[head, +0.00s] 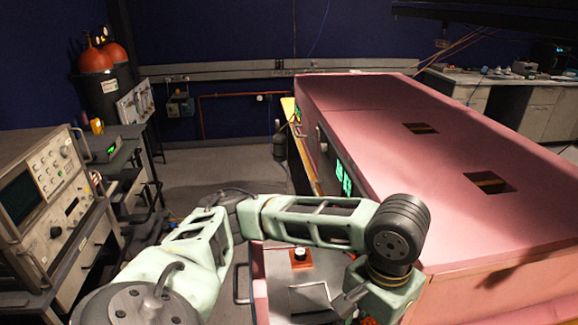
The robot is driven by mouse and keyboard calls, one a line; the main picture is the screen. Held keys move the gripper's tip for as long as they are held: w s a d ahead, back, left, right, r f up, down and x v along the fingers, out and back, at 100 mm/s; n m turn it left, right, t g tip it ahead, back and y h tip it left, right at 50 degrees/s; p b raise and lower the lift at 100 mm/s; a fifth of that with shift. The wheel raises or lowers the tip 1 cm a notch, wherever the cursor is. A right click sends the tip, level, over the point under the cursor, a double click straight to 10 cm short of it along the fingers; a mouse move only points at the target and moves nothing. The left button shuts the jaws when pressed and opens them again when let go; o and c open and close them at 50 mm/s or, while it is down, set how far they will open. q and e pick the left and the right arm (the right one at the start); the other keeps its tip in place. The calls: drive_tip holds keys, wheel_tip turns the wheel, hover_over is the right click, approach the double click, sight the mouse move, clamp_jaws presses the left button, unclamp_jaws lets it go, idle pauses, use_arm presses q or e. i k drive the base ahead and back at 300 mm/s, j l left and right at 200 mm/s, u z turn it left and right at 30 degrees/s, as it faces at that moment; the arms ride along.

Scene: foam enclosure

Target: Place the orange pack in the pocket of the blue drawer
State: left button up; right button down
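My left arm reaches in from the lower left and bends down beside the pink enclosure. Dark parts of my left gripper (348,303) show near the bottom edge, partly hidden by the wrist, so its opening cannot be made out. A small orange patch (368,321) shows at the bottom edge just below the wrist; I cannot tell whether it is the orange pack. No blue drawer or pocket can be made out. My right gripper is not in view.
The pink foam enclosure (375,110) with two square openings fills the right. A grey surface (295,295) holding an orange-red block with a white and black knob (300,256) lies below my arm. Instruments (45,190) stand at left. Open floor (210,172) lies behind.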

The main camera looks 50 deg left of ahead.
sight(309, 298)
drive_tip(key=j, duration=0.7)
drive_tip(key=i+j+u, duration=0.1)
drive_tip(key=j, duration=0.65)
drive_tip(key=i+j+u, duration=0.1)
drive_tip(key=j, duration=0.6)
drive_tip(key=k+l, duration=0.25)
drive_tip(key=l, duration=0.3)
